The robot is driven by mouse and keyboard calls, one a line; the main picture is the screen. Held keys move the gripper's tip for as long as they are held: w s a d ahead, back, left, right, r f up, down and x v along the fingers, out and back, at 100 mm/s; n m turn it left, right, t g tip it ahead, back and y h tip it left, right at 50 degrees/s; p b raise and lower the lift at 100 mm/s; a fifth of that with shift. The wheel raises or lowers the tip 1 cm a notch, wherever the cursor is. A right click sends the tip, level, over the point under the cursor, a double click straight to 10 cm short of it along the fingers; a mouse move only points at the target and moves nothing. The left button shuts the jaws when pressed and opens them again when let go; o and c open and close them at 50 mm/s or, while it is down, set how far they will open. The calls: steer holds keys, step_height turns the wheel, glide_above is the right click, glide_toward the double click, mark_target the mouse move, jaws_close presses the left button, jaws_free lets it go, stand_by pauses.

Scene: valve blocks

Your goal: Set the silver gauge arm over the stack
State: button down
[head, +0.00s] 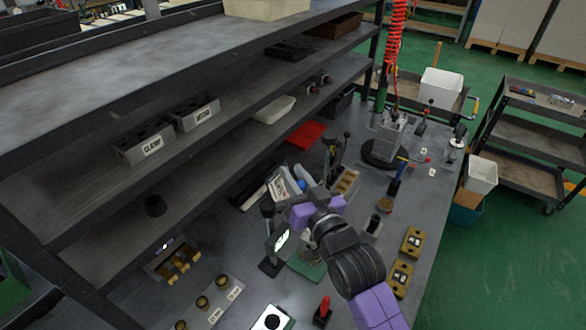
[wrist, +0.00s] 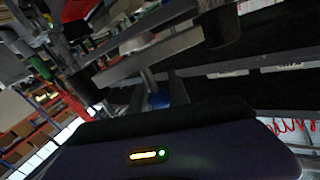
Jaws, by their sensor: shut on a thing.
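My gripper (head: 306,190) is at the end of my purple and black arm, above the middle of the bench, beside a dark upright post (head: 268,222) on a black base. In the wrist view, a silver bar (wrist: 150,56), seemingly the gauge arm, runs across just beyond my gripper's purple body. My gripper is shut on it as far as I can tell; the jaw contact is hard to see. A small lit display (head: 281,241) is beside the post. A green mat (head: 304,269) lies below my wrist. My arm partly hides what stands there, so the stack is not clear.
A dark shelf unit (head: 130,60) overhangs the bench at left and behind. Brass-coloured blocks (head: 412,242) lie to the right, and a red-topped tool (head: 324,308) stands in front. A red tray (head: 306,134) lies further back.

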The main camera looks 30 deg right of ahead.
mark_target(303, 189)
stand_by(0.6)
steer(key=c, duration=1.2)
jaws_free()
steer(key=shift+c, duration=0.2)
steer(key=s, duration=0.2)
steer(key=s+b, duration=0.1)
steer(key=s, duration=0.2)
steer(key=s+a+b, duration=0.1)
steer(key=s, duration=0.1)
steer(key=shift+s+a, duration=0.1)
steer(key=shift+s, duration=0.3)
